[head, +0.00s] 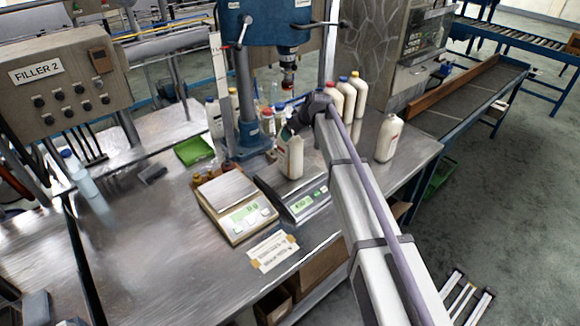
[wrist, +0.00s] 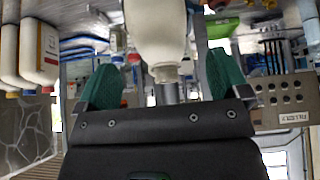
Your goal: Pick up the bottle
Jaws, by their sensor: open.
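A white bottle (head: 291,160) stands upright on the right-hand scale (head: 302,204), below the blue filling machine (head: 262,30). In the wrist view, which is upside down, the bottle (wrist: 158,30) hangs from the top edge with its neck between my green fingers. My gripper (wrist: 164,82) is open, with a visible gap between each finger and the neck. In the head view my gripper (head: 290,131) is at the bottle's upper part, partly hidden by my wrist. I cannot tell what the grey cylinder by the neck is.
Another scale (head: 236,203) with a bright plate sits to the left. A white bottle (head: 388,138) stands alone to the right, and several capped bottles (head: 345,98) stand behind my arm. A green tray (head: 194,150) lies left of the machine's column (head: 245,90). The table's left front (head: 150,250) is clear.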

